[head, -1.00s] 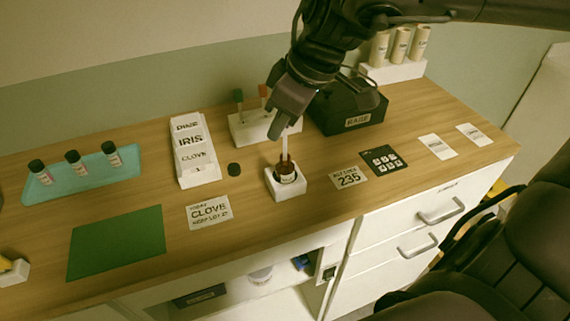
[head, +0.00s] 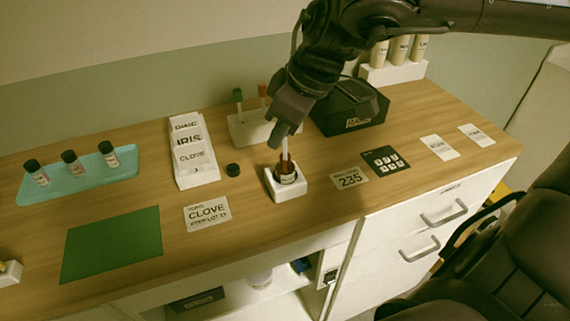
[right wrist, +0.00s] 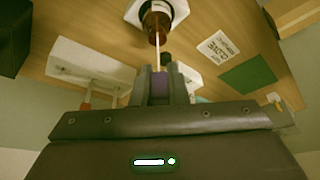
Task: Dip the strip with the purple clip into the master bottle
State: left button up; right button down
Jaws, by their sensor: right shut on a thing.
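My right gripper (head: 284,136) is shut and points down above the brown master bottle (head: 286,173). In the right wrist view, the purple clip (right wrist: 158,83) sits between its fingers. The pale strip (head: 285,147) runs down from the gripper to the bottle's open neck, and its lower end appears to be inside. The strip also shows in the right wrist view (right wrist: 157,52), reaching the bottle mouth (right wrist: 155,32). The bottle stands upright in a white holder (head: 291,193). My left gripper is not in view.
A black cap (head: 233,170) lies left of the bottle. A white rack (head: 245,131) with green- and red-clipped strips and a black box (head: 350,106) stand behind. A CLOVE card (head: 207,212), green mat (head: 112,244) and blue tray (head: 80,178) with several vials are at left.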

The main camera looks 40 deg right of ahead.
jog(key=shift+f, duration=0.3)
jog(key=shift+r+p, duration=3.35)
jog(key=shift+r, duration=0.95)
